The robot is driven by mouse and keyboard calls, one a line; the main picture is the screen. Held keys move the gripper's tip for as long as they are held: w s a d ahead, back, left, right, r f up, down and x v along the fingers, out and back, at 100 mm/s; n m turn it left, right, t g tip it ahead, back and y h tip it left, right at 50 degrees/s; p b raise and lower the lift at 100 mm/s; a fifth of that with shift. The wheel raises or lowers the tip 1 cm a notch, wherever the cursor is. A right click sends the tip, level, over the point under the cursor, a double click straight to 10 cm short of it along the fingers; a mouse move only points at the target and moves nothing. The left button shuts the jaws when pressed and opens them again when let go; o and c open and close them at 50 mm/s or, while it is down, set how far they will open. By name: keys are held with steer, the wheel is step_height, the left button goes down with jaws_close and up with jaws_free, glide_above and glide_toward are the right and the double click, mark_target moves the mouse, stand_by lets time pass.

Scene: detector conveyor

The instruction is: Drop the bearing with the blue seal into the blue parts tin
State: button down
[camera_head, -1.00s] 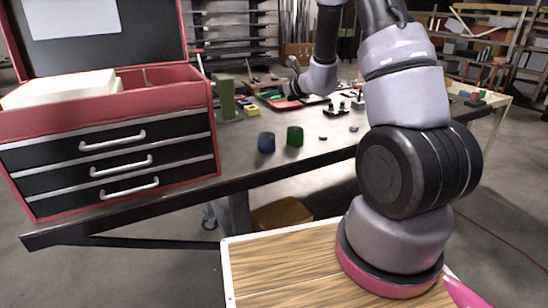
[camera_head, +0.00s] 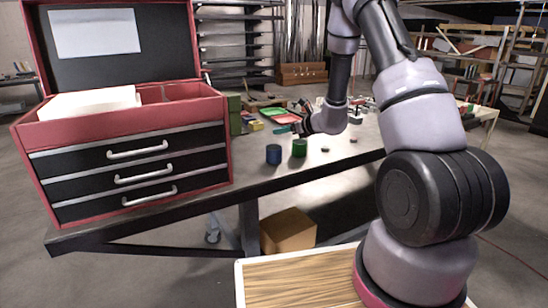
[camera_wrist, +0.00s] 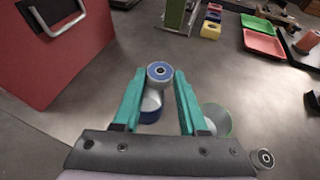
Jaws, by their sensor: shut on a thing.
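The bearing with the blue seal (camera_wrist: 160,72) shows in the wrist view between the teal fingertips of my gripper (camera_wrist: 158,76), which is shut on it. The blue parts tin (camera_wrist: 151,106) is below the bearing in that view, partly hidden by the bearing and the fingers. In the head view the blue tin (camera_head: 273,155) stands upright near the bench's front edge. My gripper (camera_head: 283,130) is just behind and above it there; the bearing is too small to make out in that view.
A green tin (camera_head: 299,148) stands right of the blue one; it also shows in the wrist view (camera_wrist: 220,120). A red toolbox (camera_head: 130,130) stands at left. Red and green trays (camera_wrist: 262,42) lie farther back.

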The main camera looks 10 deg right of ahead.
steer(key=shift+f, duration=0.15)
steer(key=shift+c, duration=1.8)
jaws_free()
steer(key=v, duration=1)
steer(key=shift+s+d, duration=0.25)
steer(key=shift+r, duration=0.25)
